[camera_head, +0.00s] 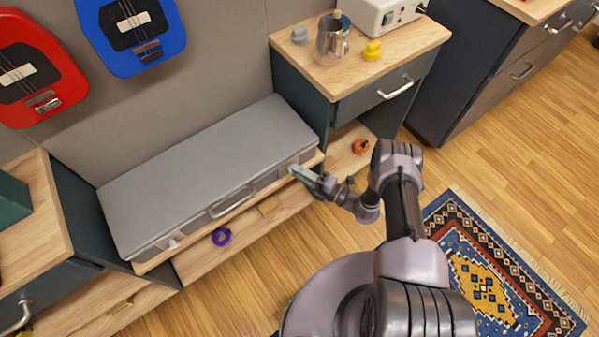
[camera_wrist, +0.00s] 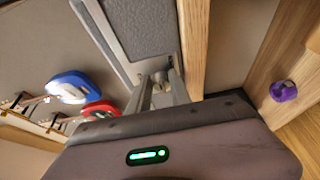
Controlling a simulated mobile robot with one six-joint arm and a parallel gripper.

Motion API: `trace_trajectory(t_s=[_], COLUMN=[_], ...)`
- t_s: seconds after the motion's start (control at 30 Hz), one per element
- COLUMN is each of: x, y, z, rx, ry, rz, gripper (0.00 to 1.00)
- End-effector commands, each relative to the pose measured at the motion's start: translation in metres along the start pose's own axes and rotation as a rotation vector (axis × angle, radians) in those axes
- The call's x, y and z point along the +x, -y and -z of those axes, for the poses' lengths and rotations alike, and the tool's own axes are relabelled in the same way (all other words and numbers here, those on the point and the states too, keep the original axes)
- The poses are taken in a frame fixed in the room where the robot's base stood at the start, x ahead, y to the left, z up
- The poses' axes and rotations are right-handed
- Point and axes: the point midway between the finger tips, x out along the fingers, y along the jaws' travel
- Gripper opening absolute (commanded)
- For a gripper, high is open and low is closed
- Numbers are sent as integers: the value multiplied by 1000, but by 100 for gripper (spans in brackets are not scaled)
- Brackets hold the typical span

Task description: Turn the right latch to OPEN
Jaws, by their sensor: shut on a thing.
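A long grey case (camera_head: 205,175) lies closed on a wooden shelf, with a handle (camera_head: 232,202) at the middle of its front. The left latch (camera_head: 173,243) is a small pale knob near the case's left front end. My gripper (camera_head: 300,174) is at the right front end of the case, at the right latch. In the wrist view my gripper (camera_wrist: 163,88) has its two fingers on either side of the small metallic right latch (camera_wrist: 162,73), shut on it. The fingers hide much of this latch, and I cannot read its turn position. The case (camera_wrist: 140,40) shows beyond the fingers.
A purple object (camera_head: 222,237) lies on the lower ledge below the case, and an orange one (camera_head: 361,146) sits to the right. A cabinet (camera_head: 350,75) with a metal jug (camera_head: 331,40) stands right of the case. Open floor (camera_head: 490,140) lies right.

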Motion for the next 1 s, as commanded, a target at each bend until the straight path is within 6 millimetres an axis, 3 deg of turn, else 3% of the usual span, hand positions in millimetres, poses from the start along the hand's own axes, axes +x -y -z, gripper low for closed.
trace_trajectory(t_s=[0.1, 0.13, 0.23, 0.73, 0.87, 1.0], x=[0, 0, 0, -6, -32, -79], y=[-1, -1, -1, -1, -3, -4], z=[-1, -1, -1, -1, -2, -3], rx=[-1, -1, -1, -1, 0, 0], ry=[1, 1, 1, 2, 6, 10], rz=[-1, -1, -1, 0, 0, 0], gripper=[0, 28, 46, 46, 46, 46])
